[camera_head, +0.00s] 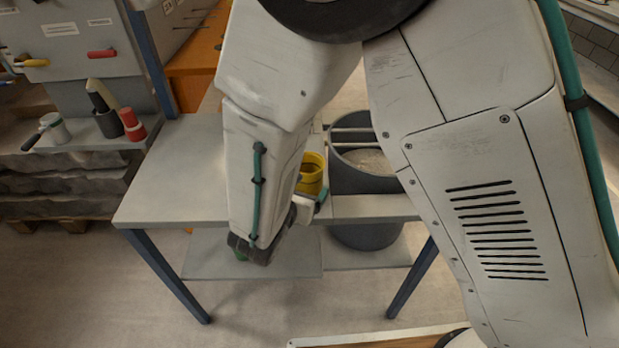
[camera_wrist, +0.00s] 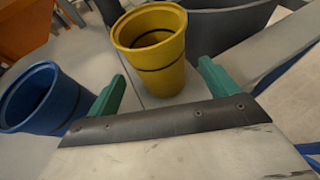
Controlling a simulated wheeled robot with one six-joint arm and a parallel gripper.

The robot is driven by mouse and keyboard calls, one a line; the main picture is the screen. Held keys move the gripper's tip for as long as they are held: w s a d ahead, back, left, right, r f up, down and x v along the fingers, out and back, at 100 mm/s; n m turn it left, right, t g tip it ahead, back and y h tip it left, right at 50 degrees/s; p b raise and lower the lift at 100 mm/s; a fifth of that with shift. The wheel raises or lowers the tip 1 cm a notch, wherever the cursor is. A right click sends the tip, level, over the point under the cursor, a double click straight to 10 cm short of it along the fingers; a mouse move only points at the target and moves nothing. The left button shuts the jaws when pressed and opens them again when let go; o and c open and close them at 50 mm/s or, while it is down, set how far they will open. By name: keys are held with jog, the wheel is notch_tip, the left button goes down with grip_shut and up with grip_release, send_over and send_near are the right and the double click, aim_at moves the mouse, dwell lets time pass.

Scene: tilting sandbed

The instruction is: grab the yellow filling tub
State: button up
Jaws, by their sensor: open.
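The yellow filling tub (camera_head: 312,174) stands upright on the grey table, partly hidden behind my arm in the head view. In the wrist view the yellow tub (camera_wrist: 158,62) is open-topped, with a dark band around it, and sits just beyond my green fingertips. My gripper (camera_wrist: 160,84) is open, one finger toward the tub's left and one toward its right, with nothing held. In the head view my arm hides most of the gripper; a green finger part (camera_head: 321,199) shows beside the tub.
A blue tub (camera_wrist: 40,98) stands left of the yellow tub, close to my left finger. A grey bin (camera_head: 345,182) with pale contents is set at the table's right. The table's left part (camera_head: 180,170) is clear. A shelf (camera_head: 85,136) at the left holds red and dark items.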

jog(key=x, duration=0.5)
jog(key=shift+w, duration=0.2)
jog(key=shift+c, duration=0.3)
jog(key=c, duration=1)
